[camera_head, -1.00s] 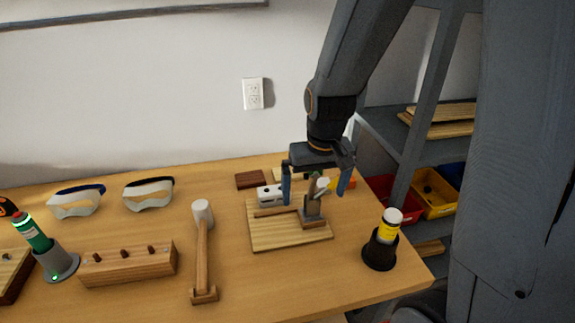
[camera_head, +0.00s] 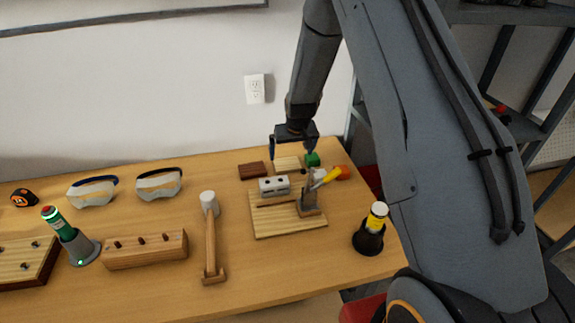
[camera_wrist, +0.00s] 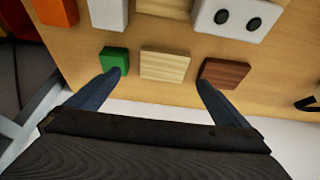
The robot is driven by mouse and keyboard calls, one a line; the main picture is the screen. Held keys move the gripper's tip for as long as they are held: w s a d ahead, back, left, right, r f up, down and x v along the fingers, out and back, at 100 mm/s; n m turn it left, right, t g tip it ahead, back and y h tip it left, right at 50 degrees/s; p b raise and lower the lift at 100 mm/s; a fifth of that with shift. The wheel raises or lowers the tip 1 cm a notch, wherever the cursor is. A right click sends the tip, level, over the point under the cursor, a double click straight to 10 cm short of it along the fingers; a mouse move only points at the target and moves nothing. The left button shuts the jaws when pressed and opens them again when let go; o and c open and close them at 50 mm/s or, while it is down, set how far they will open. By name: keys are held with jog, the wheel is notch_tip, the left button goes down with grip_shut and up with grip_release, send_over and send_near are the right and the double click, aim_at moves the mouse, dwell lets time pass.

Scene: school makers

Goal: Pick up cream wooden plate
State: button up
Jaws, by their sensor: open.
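The cream wooden plate (camera_head: 286,163) is a small pale square block lying flat at the back of the bench, between a dark brown block (camera_head: 252,170) and a green block (camera_head: 312,159). In the wrist view the cream plate (camera_wrist: 165,66) lies just beyond and between my fingers. My gripper (camera_head: 291,157) is open and empty above the back edge of the bench. In the wrist view one finger of my gripper (camera_wrist: 160,76) points at the green block (camera_wrist: 113,60) and the other at the brown block (camera_wrist: 224,73). I cannot tell whether either finger touches a block.
A grey block with holes (camera_head: 273,186) and a wooden board with a clamp (camera_head: 288,222) stand in front. A mallet (camera_head: 210,240) lies left. The wall is close behind.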

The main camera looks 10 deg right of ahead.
aim_at(287, 164)
jog(key=shift+a+b+x, duration=0.2)
jog(key=shift+b+x, duration=0.95)
jog(key=shift+x, duration=0.8)
jog(key=shift+a+b+x, duration=0.15)
jog(key=shift+b+x, duration=1)
jog(key=shift+x, duration=0.8)
jog(key=shift+r, duration=0.1)
jog(key=c, duration=1.2)
